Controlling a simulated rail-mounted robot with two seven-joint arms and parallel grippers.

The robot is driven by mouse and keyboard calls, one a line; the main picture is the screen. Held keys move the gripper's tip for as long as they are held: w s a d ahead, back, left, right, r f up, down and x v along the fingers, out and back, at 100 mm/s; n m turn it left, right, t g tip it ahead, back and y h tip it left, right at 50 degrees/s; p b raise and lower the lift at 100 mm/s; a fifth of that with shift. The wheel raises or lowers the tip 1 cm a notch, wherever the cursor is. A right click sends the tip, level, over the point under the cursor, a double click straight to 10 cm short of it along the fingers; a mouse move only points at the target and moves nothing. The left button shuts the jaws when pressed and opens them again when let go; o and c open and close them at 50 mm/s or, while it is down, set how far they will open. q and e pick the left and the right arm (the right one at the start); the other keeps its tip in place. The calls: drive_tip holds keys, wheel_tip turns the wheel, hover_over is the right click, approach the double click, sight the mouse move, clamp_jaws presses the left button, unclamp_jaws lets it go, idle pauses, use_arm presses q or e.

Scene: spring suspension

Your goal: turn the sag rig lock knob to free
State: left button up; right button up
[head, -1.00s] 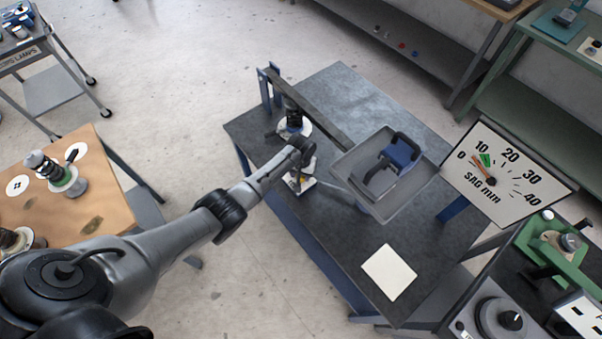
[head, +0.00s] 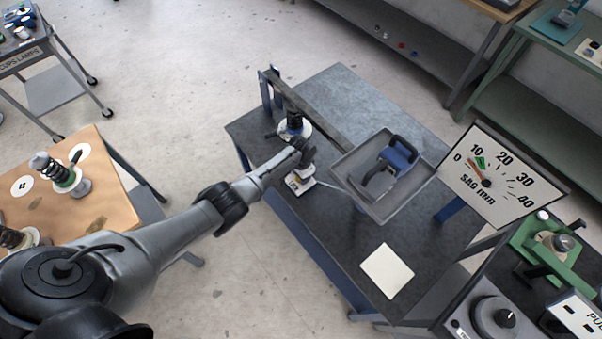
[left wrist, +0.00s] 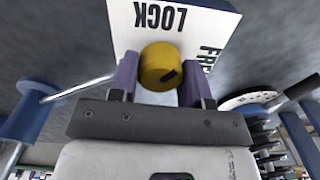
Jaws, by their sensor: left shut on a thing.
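The yellow lock knob (left wrist: 158,64) stands on a white label plate (left wrist: 215,28) in the left wrist view. LOCK is printed upside down above the knob, and part of FREE shows at the right. A black mark sits on the knob's lower right side. My left gripper (left wrist: 158,80) is shut on the knob, one purple finger on each side. In the head view, my left gripper (head: 302,164) is at the white plate (head: 302,185) on the rig table's front edge; the wrist hides the knob there. My right gripper is not in view.
A grey tray (head: 352,182) with a blue-handled piece (head: 397,155) hangs beside the rig beam (head: 315,112). A SAG mm dial board (head: 512,188) stands to the right, its pointer at the low end. A spring unit (head: 292,128) stands behind the gripper. A pale sheet (head: 387,270) lies on the table.

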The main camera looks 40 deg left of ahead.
use_arm(q)
drive_tip(key=m, duration=0.5)
drive_tip(key=shift+m, duration=0.3)
drive_tip(key=m, duration=0.4)
drive_tip(key=shift+m, duration=0.6)
drive_tip(key=o, duration=0.9)
